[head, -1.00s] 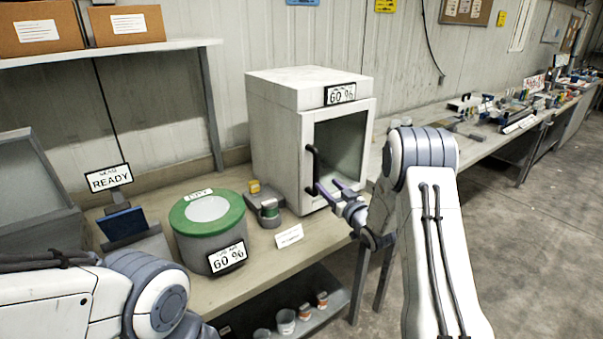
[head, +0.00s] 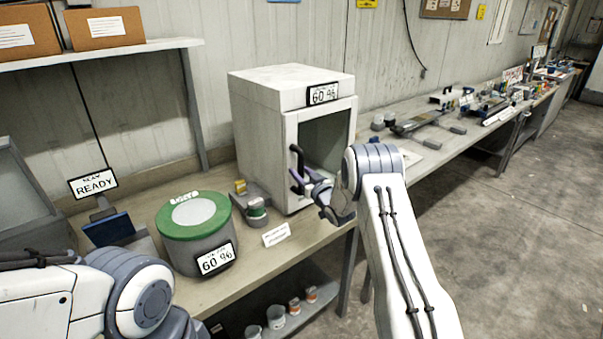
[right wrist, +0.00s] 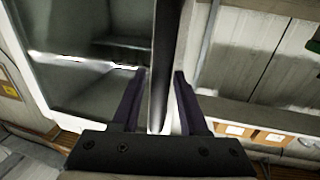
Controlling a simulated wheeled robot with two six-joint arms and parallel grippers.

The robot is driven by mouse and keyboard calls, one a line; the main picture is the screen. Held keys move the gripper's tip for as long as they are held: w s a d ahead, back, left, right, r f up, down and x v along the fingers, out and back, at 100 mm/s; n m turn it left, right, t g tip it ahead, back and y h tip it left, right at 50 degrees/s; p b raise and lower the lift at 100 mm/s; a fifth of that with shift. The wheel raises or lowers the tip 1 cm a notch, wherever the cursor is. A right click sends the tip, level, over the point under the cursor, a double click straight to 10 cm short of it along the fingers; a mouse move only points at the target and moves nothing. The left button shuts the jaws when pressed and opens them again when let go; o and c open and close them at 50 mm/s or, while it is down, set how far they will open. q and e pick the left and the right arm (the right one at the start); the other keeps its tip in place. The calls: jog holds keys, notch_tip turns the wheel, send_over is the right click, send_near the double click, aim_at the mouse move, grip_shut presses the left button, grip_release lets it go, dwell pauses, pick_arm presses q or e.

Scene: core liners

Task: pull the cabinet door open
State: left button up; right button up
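The white cabinet (head: 262,130) stands on the bench against the wall. Its door (head: 290,135) has a white frame and a dark glass pane, and looks shut. A dark upright bar handle (head: 296,165) is on the door's left side. My right gripper (head: 303,183) is at the handle's lower part. In the right wrist view the handle (right wrist: 163,60) runs between the two fingers of the right gripper (right wrist: 158,78), with gaps showing beside it, so the gripper is open around it. My left arm shows at the lower left, but its gripper is out of view.
A green-lidded grey drum (head: 194,230) and a small grey device (head: 256,213) stand left of the cabinet. A small white card (head: 276,235) stands at the bench's front edge. Tools lie along the bench to the right. The floor (head: 500,240) at right is clear.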

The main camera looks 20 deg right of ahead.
grip_shut()
dwell(1.2)
